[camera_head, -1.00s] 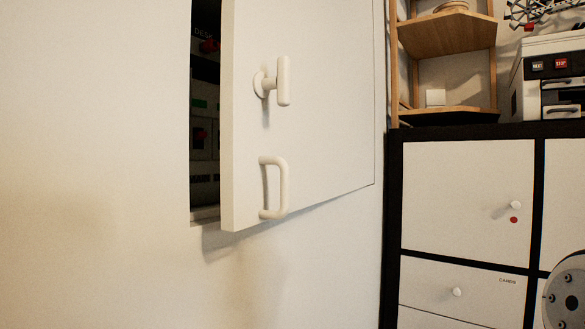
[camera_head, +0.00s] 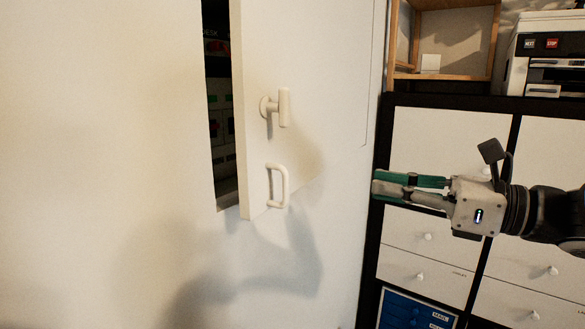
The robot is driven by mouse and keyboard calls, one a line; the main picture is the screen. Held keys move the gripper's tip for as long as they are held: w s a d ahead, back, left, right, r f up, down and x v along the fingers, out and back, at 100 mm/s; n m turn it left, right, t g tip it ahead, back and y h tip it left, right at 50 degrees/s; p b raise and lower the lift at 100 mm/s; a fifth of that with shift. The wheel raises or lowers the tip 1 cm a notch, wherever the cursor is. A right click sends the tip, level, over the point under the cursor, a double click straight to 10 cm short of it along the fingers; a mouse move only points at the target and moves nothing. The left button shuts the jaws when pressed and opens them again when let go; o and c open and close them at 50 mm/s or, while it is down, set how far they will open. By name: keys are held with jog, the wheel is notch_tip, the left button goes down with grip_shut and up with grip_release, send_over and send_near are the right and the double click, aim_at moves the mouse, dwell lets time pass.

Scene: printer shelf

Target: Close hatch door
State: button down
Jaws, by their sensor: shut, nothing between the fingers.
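The white hatch door (camera_head: 310,60) stands ajar in the wall, hinged on its right, with a dark gap along its left edge. A knob-like turning handle (camera_head: 283,108) sits on it, and a white pull handle (camera_head: 283,187) is below. Through the gap, a dark interior (camera_head: 218,110) with small red and green parts shows. My gripper (camera_head: 376,187) is to the right of the door, apart from it, its green-padded fingers pointing left. The fingers are shut with nothing held.
A dark-framed cabinet (camera_head: 450,105) with white doors and drawers stands right of the wall, behind my gripper. A wooden shelf (camera_head: 455,45) and a white printer-like machine (camera_head: 550,60) are on top. Blue drawers (camera_head: 410,312) sit low down. Space left of my gripper is clear.

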aim_at(291, 172)
jog(key=x, duration=1.3)
jog(key=shift+a, duration=0.3)
jog(key=b+x, duration=0.1)
jog(key=x, duration=0.4)
jog(key=shift+w+a+f, duration=0.1)
jog(key=shift+w+a, duration=0.05)
jog(key=shift+a, duration=0.15)
jog(key=shift+w+a+r, duration=0.2)
jog(key=shift+a+r, duration=0.05)
jog(key=shift+a, duration=0.1)
jog(key=shift+a, duration=0.1)
